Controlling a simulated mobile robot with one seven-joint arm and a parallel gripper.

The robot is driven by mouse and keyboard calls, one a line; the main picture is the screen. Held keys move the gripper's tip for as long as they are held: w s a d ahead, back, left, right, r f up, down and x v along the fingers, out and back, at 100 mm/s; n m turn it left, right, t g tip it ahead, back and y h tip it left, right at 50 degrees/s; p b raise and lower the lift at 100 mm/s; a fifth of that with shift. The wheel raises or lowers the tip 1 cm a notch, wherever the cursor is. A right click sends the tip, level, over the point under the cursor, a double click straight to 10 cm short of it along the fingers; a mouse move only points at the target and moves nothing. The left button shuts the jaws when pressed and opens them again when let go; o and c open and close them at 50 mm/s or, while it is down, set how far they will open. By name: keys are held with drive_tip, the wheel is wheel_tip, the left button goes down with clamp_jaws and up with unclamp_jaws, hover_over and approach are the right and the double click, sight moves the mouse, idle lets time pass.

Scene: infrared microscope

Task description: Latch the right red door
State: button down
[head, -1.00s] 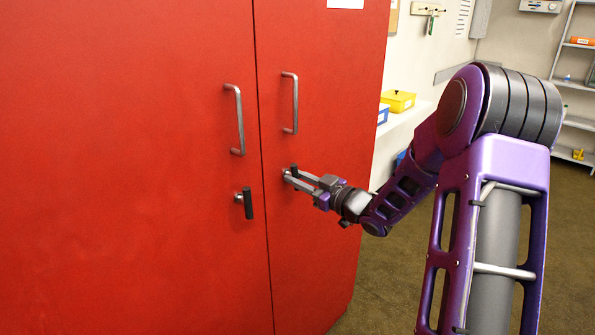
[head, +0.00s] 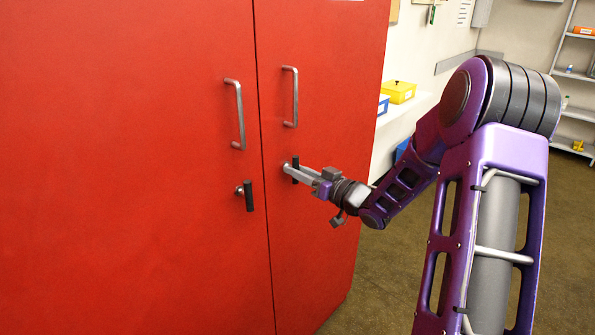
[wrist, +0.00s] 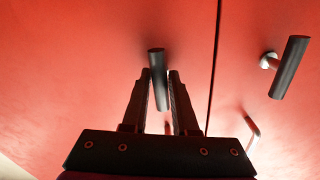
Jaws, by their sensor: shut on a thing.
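The right red door (head: 322,75) stands flush beside the left red door (head: 130,170), with a thin dark seam between them. Its black latch handle (head: 295,165) sits below its silver pull bar (head: 291,97) and looks about upright. My gripper (head: 291,170) reaches in from the right and is shut on this handle. In the wrist view the black latch handle (wrist: 158,72) stands between the two fingers of my gripper (wrist: 158,78). The fingers hide part of the handle and its mount in the head view.
The left door has its own pull bar (head: 237,115) and black latch handle (head: 249,196), close to my gripper's left. A ledge with a yellow box (head: 400,92) lies beyond the cabinet's right edge. Open floor (head: 400,275) lies to the right of the cabinet.

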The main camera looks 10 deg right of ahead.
drive_tip(key=c, duration=0.8)
unclamp_jaws()
drive_tip(key=shift+o, duration=0.2)
drive_tip(key=shift+d, duration=0.1)
drive_tip(key=v, duration=1.7)
drive_tip(key=shift+s, duration=0.15)
